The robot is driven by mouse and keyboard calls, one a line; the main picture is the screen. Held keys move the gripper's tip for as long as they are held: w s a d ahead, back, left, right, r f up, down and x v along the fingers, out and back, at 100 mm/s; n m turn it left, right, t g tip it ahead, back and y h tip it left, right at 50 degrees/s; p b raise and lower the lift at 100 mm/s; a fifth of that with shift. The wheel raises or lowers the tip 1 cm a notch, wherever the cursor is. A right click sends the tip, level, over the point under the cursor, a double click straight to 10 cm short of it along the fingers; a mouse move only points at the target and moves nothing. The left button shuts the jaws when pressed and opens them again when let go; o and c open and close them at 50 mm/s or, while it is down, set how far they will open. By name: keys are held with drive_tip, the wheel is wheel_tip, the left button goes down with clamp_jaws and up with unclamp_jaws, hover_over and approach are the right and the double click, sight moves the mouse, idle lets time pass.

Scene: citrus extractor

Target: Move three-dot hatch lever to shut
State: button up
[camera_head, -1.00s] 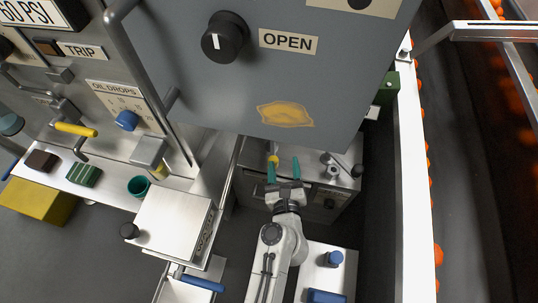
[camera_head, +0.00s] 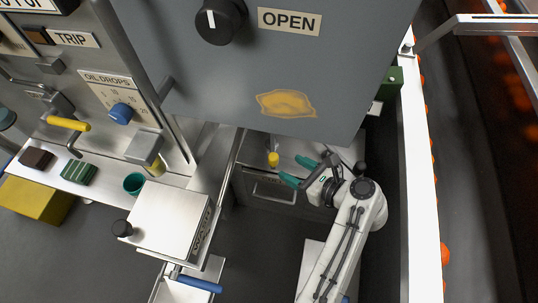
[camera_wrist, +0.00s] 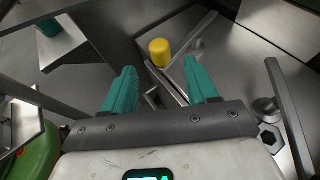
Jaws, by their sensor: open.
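A yellow knob (camera_head: 273,159) stands on the low steel unit under the big grey panel. In the wrist view the yellow knob (camera_wrist: 160,52) is beside a grey bar (camera_wrist: 204,32) with a round pivot. Another grey bar (camera_wrist: 283,105) with a round boss is at the right. No three-dot mark is readable, so I cannot tell which lever carries it. My gripper (camera_head: 298,170) is open, its teal fingers apart over the unit, to the right of the yellow knob. In the wrist view the gap between the fingers (camera_wrist: 164,82) is empty, with the knob beyond it.
The grey panel (camera_head: 250,70) marked OPEN hangs over the unit and hides its back part. A steel box (camera_head: 170,220) with a black knob and a blue handle (camera_head: 200,284) are to the left. A white rail (camera_head: 418,180) runs along the right.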

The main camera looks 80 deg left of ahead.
drive_tip(key=b+x, duration=0.3)
drive_tip(key=x, duration=0.7)
drive_tip(key=shift+s+a+f+b, duration=0.15)
drive_tip(key=shift+a+b, duration=0.05)
drive_tip(key=shift+b, duration=0.2)
drive_tip(key=shift+c, duration=0.2)
clamp_jaws()
